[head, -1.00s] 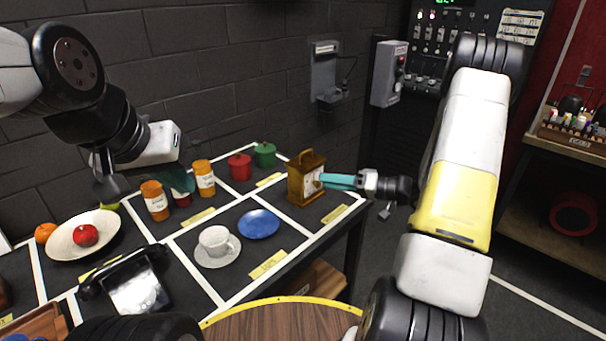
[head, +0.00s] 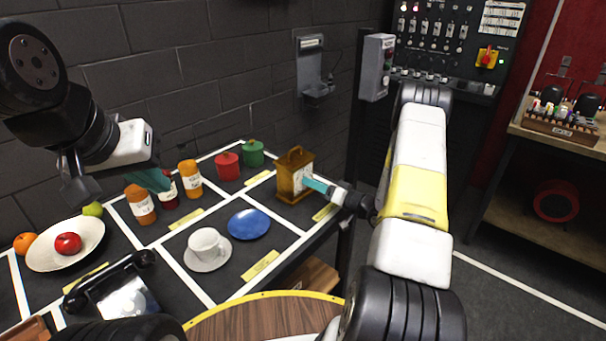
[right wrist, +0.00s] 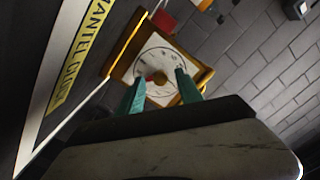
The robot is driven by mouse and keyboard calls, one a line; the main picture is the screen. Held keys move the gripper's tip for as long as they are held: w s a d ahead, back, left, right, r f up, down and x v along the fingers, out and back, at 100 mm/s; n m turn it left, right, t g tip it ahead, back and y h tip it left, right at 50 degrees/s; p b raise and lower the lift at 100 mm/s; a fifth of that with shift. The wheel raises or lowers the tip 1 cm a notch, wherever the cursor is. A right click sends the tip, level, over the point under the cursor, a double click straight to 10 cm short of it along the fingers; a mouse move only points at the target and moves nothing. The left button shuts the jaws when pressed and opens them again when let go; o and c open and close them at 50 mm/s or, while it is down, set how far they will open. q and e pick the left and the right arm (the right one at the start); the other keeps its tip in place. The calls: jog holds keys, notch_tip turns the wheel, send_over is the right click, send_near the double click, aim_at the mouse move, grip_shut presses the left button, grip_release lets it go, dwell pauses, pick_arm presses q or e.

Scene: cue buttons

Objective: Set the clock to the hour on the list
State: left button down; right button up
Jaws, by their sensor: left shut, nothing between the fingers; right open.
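The wooden mantel clock (head: 287,181) stands upright at the table's far right corner, its pale face towards my right arm. My right gripper (head: 310,183) is open, its teal fingers pointing at the face. In the right wrist view the white dial (right wrist: 152,55) is close ahead, with a small red-brown part (right wrist: 158,77) near its middle. That part appears between the open fingertips (right wrist: 161,83); I cannot tell whether they touch it. The hour shown is unreadable. My left gripper (head: 158,181) is shut and empty above the jars. I cannot identify the list; a printed sheet (head: 501,19) on the wall panel is illegible.
Red (head: 228,167) and green (head: 253,153) canisters stand left of the clock. A blue plate (head: 249,224), a white cup (head: 206,242) on a saucer and a black telephone (head: 110,284) are nearer. A fruit plate (head: 87,255) is at the left. White tape divides the table.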

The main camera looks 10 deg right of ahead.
jog(key=shift+w+a, duration=0.1)
grip_shut()
dwell(0.4)
